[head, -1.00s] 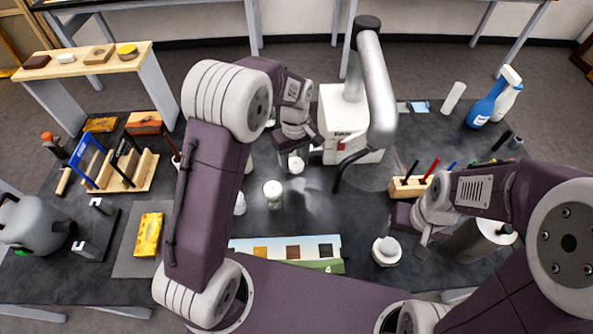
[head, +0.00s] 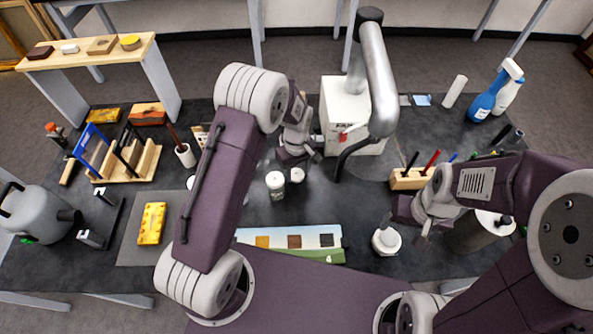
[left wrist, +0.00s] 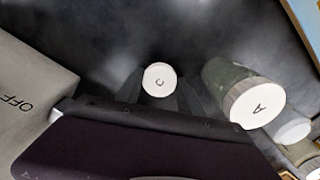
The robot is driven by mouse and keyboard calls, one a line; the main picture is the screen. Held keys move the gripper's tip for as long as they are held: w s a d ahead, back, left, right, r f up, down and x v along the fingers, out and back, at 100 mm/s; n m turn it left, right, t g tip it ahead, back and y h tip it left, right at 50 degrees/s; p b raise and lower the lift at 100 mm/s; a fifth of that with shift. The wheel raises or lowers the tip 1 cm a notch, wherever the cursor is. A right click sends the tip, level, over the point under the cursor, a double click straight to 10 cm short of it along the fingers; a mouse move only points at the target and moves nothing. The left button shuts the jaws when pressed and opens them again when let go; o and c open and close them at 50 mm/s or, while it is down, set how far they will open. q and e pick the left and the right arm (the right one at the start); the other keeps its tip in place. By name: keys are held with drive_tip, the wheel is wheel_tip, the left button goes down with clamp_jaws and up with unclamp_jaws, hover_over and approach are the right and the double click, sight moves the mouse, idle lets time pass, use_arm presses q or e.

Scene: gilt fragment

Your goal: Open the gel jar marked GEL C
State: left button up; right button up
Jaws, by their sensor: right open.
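A round white lid marked C (left wrist: 159,80) sits between the fingertips of my left gripper (left wrist: 160,92) in the left wrist view. The fingers flank it closely and seem shut on it. In the head view the small white lid shows (head: 297,174) at the near side of my left gripper (head: 299,158). Whether a jar body is under it is hidden. A jar with a white lid marked A (left wrist: 257,104) stands beside it, and shows left of it in the head view (head: 275,187). My right gripper (head: 424,236) is open and empty, at the right.
A white machine with a metal arm (head: 346,112) stands behind and right of my left gripper. A white-topped round container (head: 386,242) is left of my right gripper. A colour card (head: 290,242) lies at the front. Bare table lies between the card and the machine.

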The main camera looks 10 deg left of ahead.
sight(296, 174)
use_arm(q)
drive_tip(key=o, duration=0.4)
drive_tip(key=shift+s, duration=0.1)
wheel_tip(296, 174, up, 12)
drive_tip(key=s+a+m, duration=0.1)
drive_tip(key=s+m, duration=0.1)
drive_tip(key=s, duration=0.3)
drive_tip(key=s+a+m, duration=0.2)
drive_tip(key=s+m, duration=0.1)
drive_tip(key=s, duration=0.3)
drive_tip(key=s+a+f+m+t, duration=0.1)
drive_tip(key=s+a+m, duration=0.1)
drive_tip(key=s, duration=0.3)
drive_tip(key=shift+s+a+f+m, duration=0.1)
drive_tip(key=shift+s+a+m, duration=0.15)
drive_tip(key=shift+m, duration=0.25)
